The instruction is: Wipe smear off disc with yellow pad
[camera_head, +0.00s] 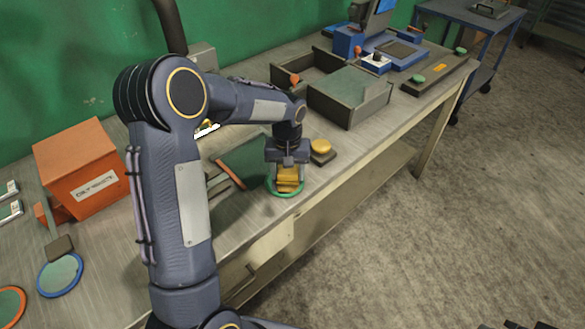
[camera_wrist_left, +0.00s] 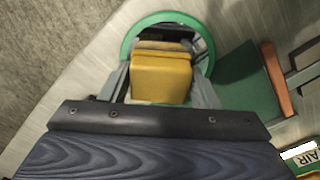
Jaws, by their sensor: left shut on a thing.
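A yellow pad (camera_head: 289,180) is held between the fingers of my left gripper (camera_head: 288,178), which points down over the bench. The pad also shows in the left wrist view (camera_wrist_left: 161,78) between the two fingers. Under it lies a disc with a green rim (camera_head: 284,193), near the front edge of the bench; the rim also shows in the left wrist view (camera_wrist_left: 127,42). The pad covers much of the disc face, and I cannot see a smear. I cannot tell whether the pad touches the disc.
A round yellow knob on a dark base (camera_head: 321,147) stands close to the right of the gripper. A green mat (camera_head: 246,158) lies behind left.

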